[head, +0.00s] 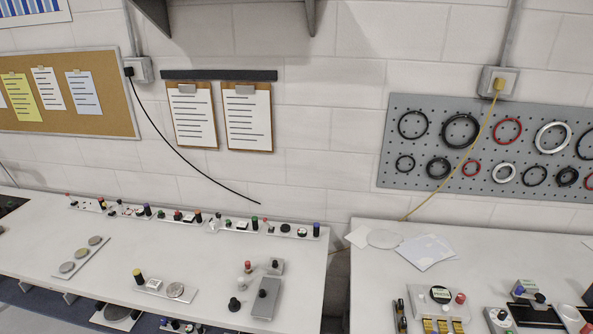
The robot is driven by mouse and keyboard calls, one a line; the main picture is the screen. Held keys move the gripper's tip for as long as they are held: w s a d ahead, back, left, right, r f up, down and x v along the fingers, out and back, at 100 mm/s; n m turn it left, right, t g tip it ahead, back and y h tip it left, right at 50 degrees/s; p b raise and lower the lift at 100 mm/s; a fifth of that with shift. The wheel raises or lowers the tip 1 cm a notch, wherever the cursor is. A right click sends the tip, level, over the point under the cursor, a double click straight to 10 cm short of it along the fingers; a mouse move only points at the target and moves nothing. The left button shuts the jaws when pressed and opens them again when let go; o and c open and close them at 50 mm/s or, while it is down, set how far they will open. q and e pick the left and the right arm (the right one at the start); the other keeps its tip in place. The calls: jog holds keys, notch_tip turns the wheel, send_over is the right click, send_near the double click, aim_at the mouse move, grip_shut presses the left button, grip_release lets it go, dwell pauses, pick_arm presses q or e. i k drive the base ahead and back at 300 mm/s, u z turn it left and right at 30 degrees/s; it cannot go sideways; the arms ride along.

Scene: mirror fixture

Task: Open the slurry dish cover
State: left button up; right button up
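I cannot tell for certain which item is the slurry dish cover. A grey rectangular block (265,299) with a small dark knob lies near the right end of the left bench. A plate with a yellow-topped black knob (138,276) and a round metallic disc (175,290) lies left of it. None of these is visibly open. Neither of my grippers shows in the head view.
Several small fixtures with coloured knobs line the back of the left bench (120,250). A gap separates it from the right bench (480,262), which holds papers (426,251) and devices. A pegboard (400,150) with rings hangs behind. The left bench has bare areas between fixtures.

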aim_at(266, 294)
jog(key=u, duration=1.85)
jog(key=i, duration=2.8)
jog(key=z, duration=2.7)
